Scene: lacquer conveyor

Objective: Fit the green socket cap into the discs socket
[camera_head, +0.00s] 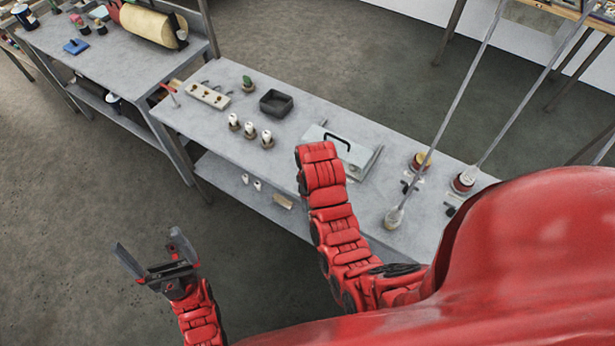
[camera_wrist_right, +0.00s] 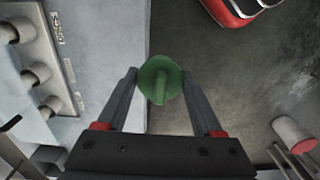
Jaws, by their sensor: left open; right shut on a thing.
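In the right wrist view the green socket cap (camera_wrist_right: 160,80) is held between the fingertips of my right gripper (camera_wrist_right: 160,88), with its rounded stem showing. To its left is a pale panel (camera_wrist_right: 67,65) with several round cylindrical fittings (camera_wrist_right: 48,106). A small turned label (camera_wrist_right: 57,27) by the upper fitting seems to read DISCS; the cap is apart from the fittings. In the head view the right arm reaches over the bench and its gripper is hidden. My left gripper (camera_head: 157,262) is open and empty over the floor at the lower left.
The grey bench (camera_head: 305,105) carries a dark tray (camera_head: 276,103), a pale holed block (camera_head: 208,95), several small cylinders (camera_head: 250,130), a handled plate (camera_head: 345,150) and red-banded pots (camera_head: 463,183). Rods stand at the right. A second bench (camera_head: 120,62) is at upper left.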

